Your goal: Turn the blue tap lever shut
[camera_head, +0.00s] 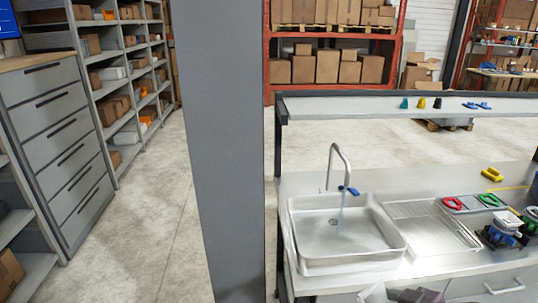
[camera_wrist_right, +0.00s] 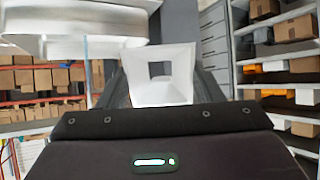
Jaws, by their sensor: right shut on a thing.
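The blue tap lever (camera_head: 349,190) sits low on the right side of the grey curved tap (camera_head: 341,155), at the back of the sink (camera_head: 298,245). A pale blue stream (camera_head: 340,222) runs from the spout into the sink. My right gripper (camera_wrist_right: 160,100) is in front of the sink, well apart from the lever. It is shut on a white piece (camera_wrist_right: 160,92) with a square opening; what this is I cannot tell. The white piece also shows at the bottom edge of the head view (camera_head: 374,294). The lever does not show in the wrist view. My left gripper is out of view.
A drainboard (camera_head: 430,222) adjoins the sink on the right. Red (camera_head: 453,203) and green (camera_head: 489,199) items, a yellow item (camera_head: 492,174) and dark equipment (camera_head: 500,233) crowd the counter's right. A raised shelf (camera_head: 370,104) spans the back. A grey post (camera_head: 220,150) stands left.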

